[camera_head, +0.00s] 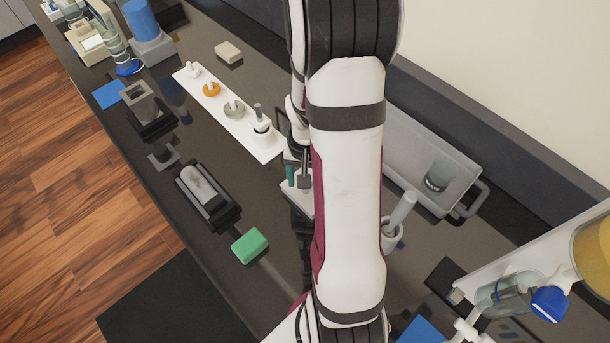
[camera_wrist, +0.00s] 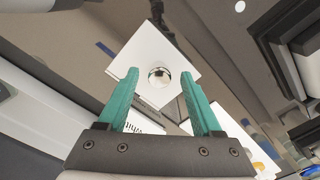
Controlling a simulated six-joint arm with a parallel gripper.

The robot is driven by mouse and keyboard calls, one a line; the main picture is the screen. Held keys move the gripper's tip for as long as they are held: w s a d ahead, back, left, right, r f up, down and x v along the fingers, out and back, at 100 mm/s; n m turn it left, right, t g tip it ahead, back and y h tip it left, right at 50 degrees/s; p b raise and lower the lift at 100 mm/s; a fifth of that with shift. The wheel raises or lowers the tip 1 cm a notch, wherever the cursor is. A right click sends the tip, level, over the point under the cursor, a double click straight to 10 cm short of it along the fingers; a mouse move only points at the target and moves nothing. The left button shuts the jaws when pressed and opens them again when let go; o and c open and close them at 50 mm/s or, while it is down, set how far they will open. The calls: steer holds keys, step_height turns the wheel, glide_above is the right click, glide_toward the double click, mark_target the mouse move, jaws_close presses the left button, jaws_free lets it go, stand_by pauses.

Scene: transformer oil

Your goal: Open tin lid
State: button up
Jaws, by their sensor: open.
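A square white top with a round silver knob (camera_wrist: 159,77) shows in the wrist view and looks like the tin lid (camera_wrist: 152,45). Below it is a pale side with dark lettering, seemingly the tin's body. My gripper (camera_wrist: 159,74) has two teal fingers, spread open, one on each side of the knob, with visible space between. I cannot tell how far the fingertips are from the lid in depth. In the head view my gripper (camera_head: 297,172) is at a small white object (camera_head: 300,200), probably the tin, largely hidden by my arm.
A white rack (camera_head: 250,138) with several knobbed pieces stands left of the tin. A grey tray (camera_head: 410,150) with a small jar is at the right, near a mortar and pestle (camera_head: 395,225). A green sponge (camera_head: 250,245) and a dark-based device (camera_head: 205,192) lie toward the bench's front edge.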

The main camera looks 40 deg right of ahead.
jaws_close()
stand_by(1.3)
